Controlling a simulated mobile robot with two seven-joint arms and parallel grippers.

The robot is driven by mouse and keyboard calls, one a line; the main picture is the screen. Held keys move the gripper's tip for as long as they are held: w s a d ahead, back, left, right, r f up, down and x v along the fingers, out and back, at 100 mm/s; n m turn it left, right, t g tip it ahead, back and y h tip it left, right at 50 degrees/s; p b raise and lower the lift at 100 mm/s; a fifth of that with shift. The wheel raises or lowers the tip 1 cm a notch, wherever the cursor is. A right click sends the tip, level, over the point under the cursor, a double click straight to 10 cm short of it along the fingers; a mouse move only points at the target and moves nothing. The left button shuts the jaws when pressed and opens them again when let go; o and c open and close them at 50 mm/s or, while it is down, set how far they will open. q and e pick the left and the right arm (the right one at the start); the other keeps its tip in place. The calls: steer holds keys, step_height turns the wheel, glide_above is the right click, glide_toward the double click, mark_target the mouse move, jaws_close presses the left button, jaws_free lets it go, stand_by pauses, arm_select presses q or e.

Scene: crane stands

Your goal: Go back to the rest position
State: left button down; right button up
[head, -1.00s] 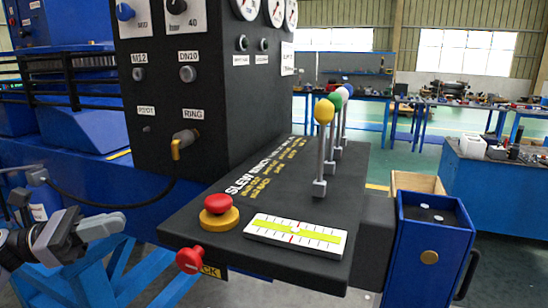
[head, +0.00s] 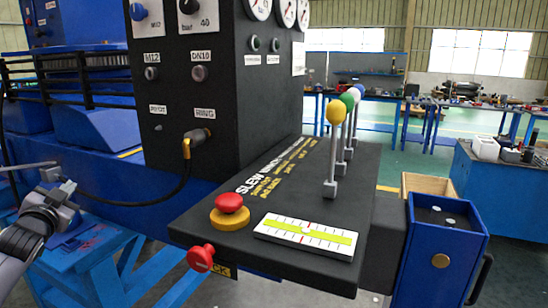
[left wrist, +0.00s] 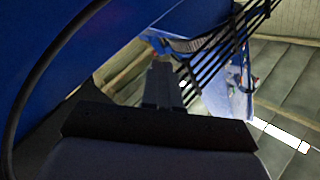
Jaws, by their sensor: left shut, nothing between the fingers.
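My left gripper (head: 66,189) is at the left edge of the head view, in front of the blue frame. It is shut and empty, clear of the control box and the desk. In the left wrist view its closed fingers (left wrist: 163,84) point away from the camera with nothing between them. My right gripper is in neither view.
A black hose (head: 150,203) runs from the left to the fitting (head: 193,143) under the RING label; a dark hose also curves along the left wrist view (left wrist: 38,72). The black desk (head: 285,195) carries a red button (head: 229,202), a level gauge (head: 305,237) and levers (head: 335,150). A blue box (head: 440,250) stands at right.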

arm_select(q)
steer(key=s+d+f+g+h, duration=0.2)
steer(key=s+d+f, duration=0.3)
steer(key=d+f, duration=0.5)
steer(key=s+d+f+g+h, duration=0.2)
steer(key=s+d+f, duration=0.4)
steer(key=f, duration=0.8)
steer(key=s+d+f+g+h, duration=0.1)
steer(key=s+d+f, duration=0.3)
steer(key=s, duration=0.3)
steer(key=s+d+f+n+g+h, duration=0.1)
steer(key=s+d+f, duration=0.3)
steer(key=s+d, duration=0.2)
steer(key=s+d+f+n+g+h, duration=0.1)
steer(key=s+d+f, duration=0.3)
steer(key=s, duration=0.6)
steer(key=shift+s+d+g, duration=0.25)
steer(key=shift+d+g, duration=0.15)
steer(key=shift+d, duration=0.7)
steer(key=shift+f, duration=0.1)
